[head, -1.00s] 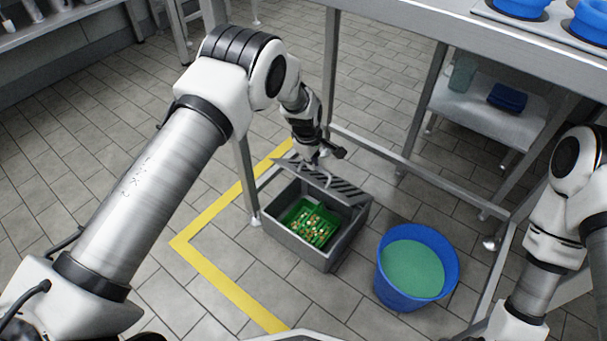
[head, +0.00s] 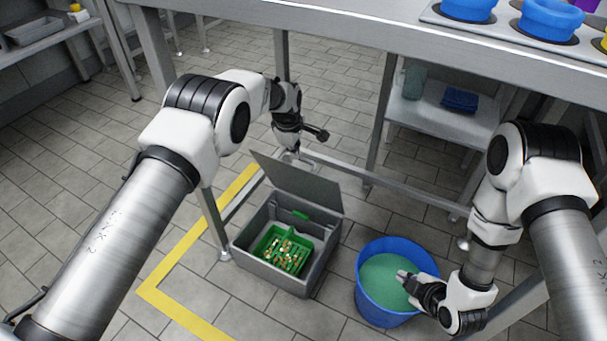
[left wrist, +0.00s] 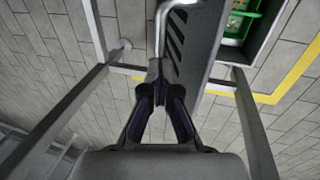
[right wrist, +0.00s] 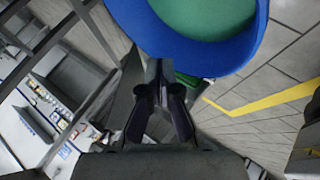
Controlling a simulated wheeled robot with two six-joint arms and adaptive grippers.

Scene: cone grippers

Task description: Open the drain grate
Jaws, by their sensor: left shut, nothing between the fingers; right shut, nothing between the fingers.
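The drain grate (head: 297,184) stands raised and tilted up at the back of the grey drain box (head: 243,250), its plain underside facing me. Its slotted side and bent metal handle (left wrist: 162,32) show in the left wrist view. My left gripper (head: 294,153) is behind the raised grate, shut and empty; its fingertips are close to the handle, and I cannot tell if they touch. A green basket (head: 262,243) with small bits of debris sits in the open box. My right gripper (head: 402,277) is shut and empty over the blue bucket's right side.
The blue bucket (head: 365,296) of green liquid stands right of the box. A steel table (head: 350,32) with legs and low rails surrounds the area. A yellow floor line (head: 190,315) runs left of the box. The floor at left is clear.

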